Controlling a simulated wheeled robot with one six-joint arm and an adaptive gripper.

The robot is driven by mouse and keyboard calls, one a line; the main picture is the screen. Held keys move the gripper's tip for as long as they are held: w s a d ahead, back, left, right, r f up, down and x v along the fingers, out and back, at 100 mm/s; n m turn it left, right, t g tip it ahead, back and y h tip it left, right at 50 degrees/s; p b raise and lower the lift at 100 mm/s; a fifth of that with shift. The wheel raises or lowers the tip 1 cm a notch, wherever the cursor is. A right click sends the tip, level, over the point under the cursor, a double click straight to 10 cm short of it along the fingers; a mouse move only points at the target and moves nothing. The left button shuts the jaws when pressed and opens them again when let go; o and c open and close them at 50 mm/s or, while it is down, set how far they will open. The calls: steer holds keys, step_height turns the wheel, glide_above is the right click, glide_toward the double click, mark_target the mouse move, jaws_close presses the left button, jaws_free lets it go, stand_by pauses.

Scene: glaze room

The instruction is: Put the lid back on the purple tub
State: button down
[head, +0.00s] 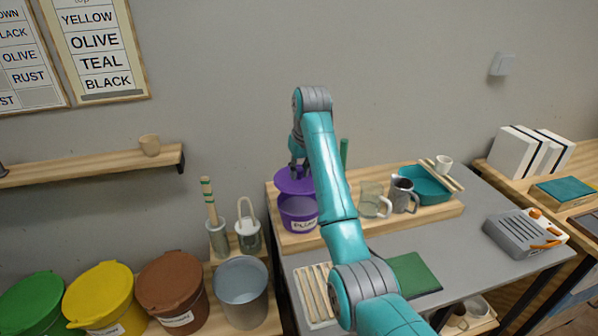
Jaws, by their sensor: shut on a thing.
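The purple tub (297,216) stands upright on a wooden board at the back left of the grey table, with a white label on its front. The purple lid (292,184) is a flat disc above the tub's mouth. My gripper (297,167) is shut on the lid from above, near its middle. A strip of the tub's inside shows under the lid, so the lid looks apart from the rim. My arm hides the right part of the lid and some of the tub.
Right of the tub on the board are a glass mug (371,200), a grey mug (403,195) and a teal basin (427,184). A green upright stick (344,152) stands behind my arm. Lidded green, yellow and brown buckets (172,290) stand at the lower left.

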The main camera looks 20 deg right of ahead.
steer(key=shift+d+f, duration=0.2)
steer(key=shift+f, duration=0.5)
steer(key=shift+a+f, duration=0.1)
steer(key=shift+f, duration=2.4)
steer(key=shift+f, duration=0.1)
steer(key=shift+c, duration=1.9)
jaws_free()
steer(key=shift+r, duration=3.5)
